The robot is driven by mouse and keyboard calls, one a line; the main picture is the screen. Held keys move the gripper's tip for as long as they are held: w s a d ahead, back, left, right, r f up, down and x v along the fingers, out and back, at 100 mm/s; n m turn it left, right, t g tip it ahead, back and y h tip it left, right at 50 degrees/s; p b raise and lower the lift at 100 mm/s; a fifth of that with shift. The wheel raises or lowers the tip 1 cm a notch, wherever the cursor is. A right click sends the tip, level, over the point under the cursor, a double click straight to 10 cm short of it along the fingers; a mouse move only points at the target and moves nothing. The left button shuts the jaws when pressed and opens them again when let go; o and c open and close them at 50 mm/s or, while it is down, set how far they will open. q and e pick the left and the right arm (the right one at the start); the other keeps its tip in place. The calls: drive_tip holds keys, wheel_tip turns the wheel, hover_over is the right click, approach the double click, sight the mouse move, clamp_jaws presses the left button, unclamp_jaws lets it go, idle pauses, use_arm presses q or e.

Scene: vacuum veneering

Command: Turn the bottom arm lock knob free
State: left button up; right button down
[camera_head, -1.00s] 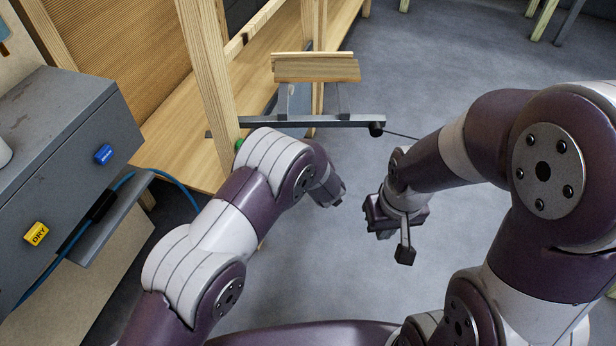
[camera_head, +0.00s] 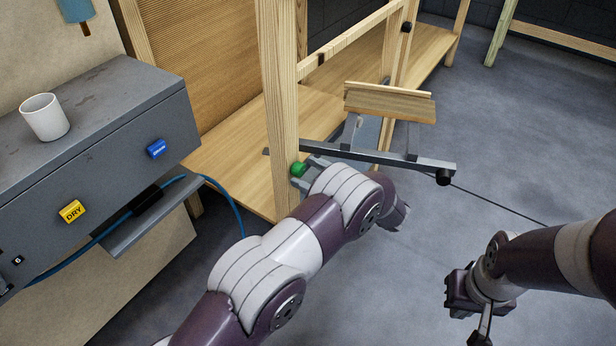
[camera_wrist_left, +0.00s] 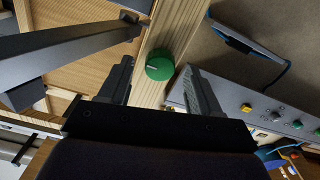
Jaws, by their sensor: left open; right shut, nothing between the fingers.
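A round green knob (camera_head: 299,169) with a pale mark sits on an upright wooden post (camera_head: 283,110), beside a dark metal arm (camera_head: 400,160). In the left wrist view the green knob (camera_wrist_left: 159,65) shows ahead of and between the two fingers. My left gripper (camera_head: 305,172) is open at the knob, one finger to each side. I cannot tell whether either finger touches it. My right gripper (camera_head: 463,293) is shut and empty, low at the right over the floor, apart from the post.
A wooden block (camera_head: 390,103) sits above the metal arm, which ends in a black knob (camera_head: 443,177). A grey control box (camera_head: 100,150) with yellow and blue buttons and a white mug (camera_head: 45,117) stands left. A blue hose (camera_head: 225,195) hangs below. Grey floor is open at right.

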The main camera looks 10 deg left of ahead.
use_arm(q)
drive_tip(key=shift+w+a, duration=0.15)
drive_tip(key=shift+a, duration=0.25)
drive_tip(key=c, duration=1)
drive_tip(key=shift+c, duration=0.2)
